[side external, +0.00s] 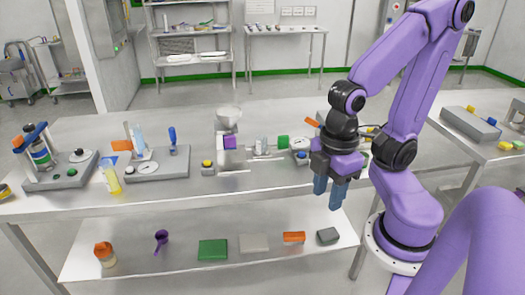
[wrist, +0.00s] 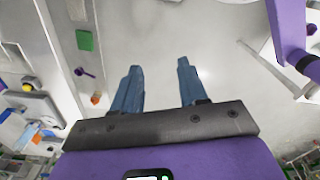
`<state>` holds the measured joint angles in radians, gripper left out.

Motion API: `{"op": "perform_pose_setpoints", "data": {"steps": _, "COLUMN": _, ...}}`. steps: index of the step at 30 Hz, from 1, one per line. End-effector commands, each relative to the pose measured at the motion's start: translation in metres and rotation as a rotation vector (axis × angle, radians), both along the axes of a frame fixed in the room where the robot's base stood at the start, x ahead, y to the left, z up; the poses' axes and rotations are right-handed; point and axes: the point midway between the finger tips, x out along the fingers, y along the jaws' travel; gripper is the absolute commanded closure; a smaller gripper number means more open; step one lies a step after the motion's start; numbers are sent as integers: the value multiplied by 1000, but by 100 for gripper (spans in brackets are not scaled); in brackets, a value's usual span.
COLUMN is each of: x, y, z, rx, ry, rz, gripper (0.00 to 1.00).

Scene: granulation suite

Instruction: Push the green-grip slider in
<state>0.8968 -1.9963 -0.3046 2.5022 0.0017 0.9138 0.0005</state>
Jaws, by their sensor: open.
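The green grip (side external: 283,142) shows in the side external view as a small green block at the right of the central bench device, just left of a white round dial. The slider's rod or body behind it is too small to make out. My gripper (side external: 329,205) hangs with its blue fingers pointing down, to the right of and nearer the camera than the green grip, apart from it, by the bench's front edge. In the wrist view my gripper (wrist: 159,64) is open, with nothing between the fingers. I cannot make out the green grip in that view.
The central device has a metal hopper (side external: 229,117) and a purple block (side external: 229,142). The bench front is mostly clear.

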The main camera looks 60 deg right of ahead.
Motion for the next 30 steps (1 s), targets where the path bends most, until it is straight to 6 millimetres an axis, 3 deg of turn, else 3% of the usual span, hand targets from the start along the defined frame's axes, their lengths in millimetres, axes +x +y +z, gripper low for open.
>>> {"op": "perform_pose_setpoints", "data": {"steps": 17, "x": 8, "y": 3, "z": 2, "rx": -1, "ry": 0, "rz": -8, "gripper": 57}}
{"op": "perform_pose_setpoints", "data": {"steps": 20, "x": 27, "y": 9, "z": 6, "rx": -4, "ry": -1, "rz": -25, "gripper": 57}}
{"op": "perform_pose_setpoints", "data": {"steps": 23, "x": 59, "y": 16, "z": 12, "rx": -6, "ry": -1, "rz": -46, "gripper": 57}}
{"op": "perform_pose_setpoints", "data": {"steps": 30, "x": 154, "y": 10, "z": 22, "rx": -14, "ry": -1, "rz": -98, "gripper": 57}}
